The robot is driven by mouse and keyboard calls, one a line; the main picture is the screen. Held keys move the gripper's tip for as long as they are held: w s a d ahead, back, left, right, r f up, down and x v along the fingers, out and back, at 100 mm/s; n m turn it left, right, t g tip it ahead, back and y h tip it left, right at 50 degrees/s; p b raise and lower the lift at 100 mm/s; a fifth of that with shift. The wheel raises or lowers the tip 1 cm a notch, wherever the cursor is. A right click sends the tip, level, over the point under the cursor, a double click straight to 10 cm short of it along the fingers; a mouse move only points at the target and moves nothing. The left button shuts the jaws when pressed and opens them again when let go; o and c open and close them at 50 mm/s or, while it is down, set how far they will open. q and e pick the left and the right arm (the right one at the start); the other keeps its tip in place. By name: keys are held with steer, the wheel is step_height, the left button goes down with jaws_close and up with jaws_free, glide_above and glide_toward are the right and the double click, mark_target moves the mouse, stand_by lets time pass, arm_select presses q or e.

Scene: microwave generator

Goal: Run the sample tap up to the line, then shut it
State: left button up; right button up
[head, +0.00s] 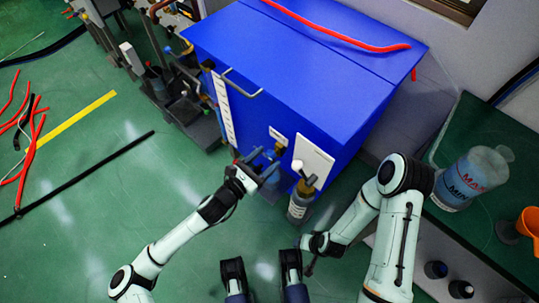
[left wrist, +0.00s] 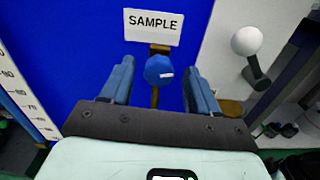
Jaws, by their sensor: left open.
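The sample tap's blue knob (left wrist: 158,70) sits on a brass stem below a white SAMPLE label (left wrist: 153,27) on the blue cabinet. The label also shows in the head view (head: 278,137). My left gripper (head: 266,167) is open at the cabinet front; in the left wrist view its fingers (left wrist: 155,85) stand either side of the knob, with gaps on both sides. Whether water runs is not visible. A labelled grey container (head: 299,203) stands at the cabinet's front right; no fill line is readable. My right gripper (head: 309,262) is low, small and unclear.
A white-knobbed lever (left wrist: 246,42) on a white panel is right of the tap. A numbered white scale (head: 222,108) is at the left. A green bench (head: 480,225) with a large clear bottle (head: 470,178) stands at right. Red hoses and a black rod lie on the floor.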

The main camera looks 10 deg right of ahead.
arm_select(q)
steer(key=shift+x, duration=1.2)
arm_select(e)
steer(key=shift+w+d+f, duration=0.2)
steer(key=shift+w+f, duration=0.05)
steer(key=shift+w, duration=0.15)
arm_select(q)
steer(key=c, duration=1)
steer(key=shift+r+m+p, duration=0.2)
steer(key=shift+m+p, duration=0.5)
steer(key=shift+m, duration=0.2)
steer(key=shift+c, duration=0.3)
steer(key=shift+m, duration=0.6)
steer(key=shift+f, duration=0.1)
arm_select(e)
steer(key=shift+g, duration=0.4)
steer(key=s, duration=0.1)
steer(key=s+a+r, duration=0.1)
steer(key=s+r, duration=0.1)
steer(key=shift+a+r, duration=0.1)
steer(key=shift+a, duration=0.2)
arm_select(q)
steer(key=o, duration=1.1)
steer(key=shift+c, duration=0.2)
